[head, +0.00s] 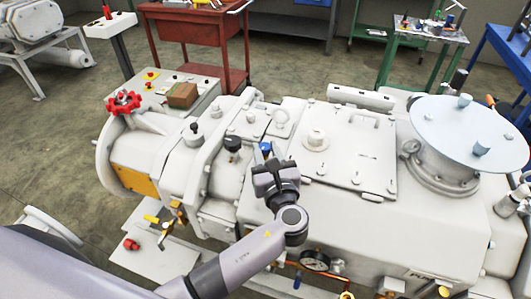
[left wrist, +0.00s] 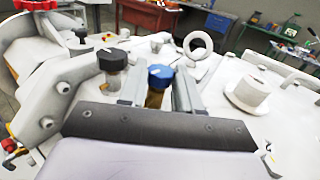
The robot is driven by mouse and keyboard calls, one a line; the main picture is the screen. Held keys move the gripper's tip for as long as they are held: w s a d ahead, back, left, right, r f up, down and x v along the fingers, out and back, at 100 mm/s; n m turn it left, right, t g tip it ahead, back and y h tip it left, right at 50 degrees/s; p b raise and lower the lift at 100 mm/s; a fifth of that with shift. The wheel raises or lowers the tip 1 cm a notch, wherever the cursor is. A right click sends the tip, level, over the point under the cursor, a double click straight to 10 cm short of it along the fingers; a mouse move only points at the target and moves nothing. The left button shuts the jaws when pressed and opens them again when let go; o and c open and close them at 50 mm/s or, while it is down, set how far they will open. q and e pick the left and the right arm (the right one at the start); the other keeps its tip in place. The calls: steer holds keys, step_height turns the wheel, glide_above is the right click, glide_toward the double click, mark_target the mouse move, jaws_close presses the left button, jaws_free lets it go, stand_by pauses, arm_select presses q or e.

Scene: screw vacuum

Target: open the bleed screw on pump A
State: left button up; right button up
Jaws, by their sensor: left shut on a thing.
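The pump (head: 370,225) is a large pale grey machine filling the middle and right. Two small knobs stand on its top, one black (head: 233,143) and one blue (head: 265,147). No label tells me which is the bleed screw on pump A. My left gripper (head: 267,158) reaches over the pump and is shut on the blue knob. In the left wrist view the blue knob (left wrist: 160,72), on a brass-coloured stem, sits between the fingers. The black knob (left wrist: 112,60) stands just left of the fingers, apart from them. My right gripper is not in view.
A lifting ring (left wrist: 198,45) and a pale round cap (left wrist: 248,90) stand near the gripper. A red handwheel (head: 124,102) and a brown box (head: 182,95) are at the left. A pale disc (head: 470,130) covers the right. A red workbench (head: 200,35) stands behind.

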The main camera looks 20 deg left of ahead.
arm_select(q)
steer(key=shift+y, duration=0.3)
steer(key=o, duration=1.1)
steer(key=shift+c, duration=0.2)
